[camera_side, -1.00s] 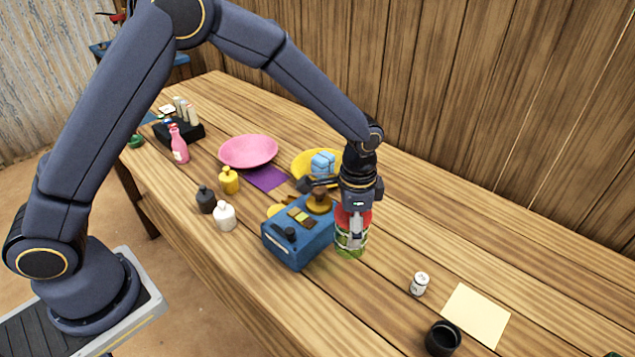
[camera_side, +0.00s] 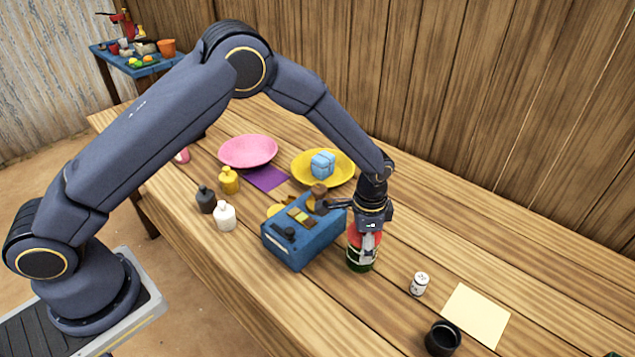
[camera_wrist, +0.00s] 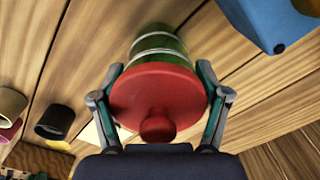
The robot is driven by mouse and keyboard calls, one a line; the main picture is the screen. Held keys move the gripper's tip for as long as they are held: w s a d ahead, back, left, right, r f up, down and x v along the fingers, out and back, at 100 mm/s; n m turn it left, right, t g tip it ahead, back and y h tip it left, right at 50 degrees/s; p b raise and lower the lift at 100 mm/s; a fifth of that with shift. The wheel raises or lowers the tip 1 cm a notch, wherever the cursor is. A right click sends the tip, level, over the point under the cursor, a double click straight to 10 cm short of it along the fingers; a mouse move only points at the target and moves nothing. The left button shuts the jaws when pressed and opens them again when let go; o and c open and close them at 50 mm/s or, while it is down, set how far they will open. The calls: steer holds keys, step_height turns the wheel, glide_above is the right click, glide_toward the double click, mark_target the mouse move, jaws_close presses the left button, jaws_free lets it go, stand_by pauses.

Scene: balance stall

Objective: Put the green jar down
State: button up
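The green jar (camera_side: 360,262) has a red lid and stands roughly upright just right of the blue balance box. In the wrist view, its green glass side (camera_wrist: 160,42) and the round red lid with its knob fill the middle. My gripper (camera_side: 364,248) is shut on the jar from above, with one finger on each side of the lid; the wrist view shows both fingers (camera_wrist: 162,72) against it. The jar's base is close to the tabletop, but I cannot tell whether it touches.
The blue balance box (camera_side: 300,243) is close on the jar's left. A small white bottle (camera_side: 419,284), a cream card (camera_side: 474,315) and a black cup (camera_side: 443,338) lie to the right. The yellow plate (camera_side: 338,178) with a light-blue bundle is behind. Bare wood (camera_side: 440,240) lies right of the jar.

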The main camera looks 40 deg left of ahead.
steer(key=shift+o, duration=1.1)
step_height(320, 180, up, 12)
steer(key=shift+s+r, duration=0.15)
steer(key=shift+r, duration=0.1)
steer(key=s+a+r+n+t, duration=0.4)
steer(key=s+a+r+n, duration=0.2)
steer(key=s+a+r, duration=1)
steer(key=s+a+n+t, duration=0.1)
steer(key=s+a+n, duration=0.1)
steer(key=s, duration=0.6)
steer(key=shift+s+r+n, duration=0.35)
steer(key=shift+r+n, duration=0.05)
steer(key=shift+n, duration=0.1)
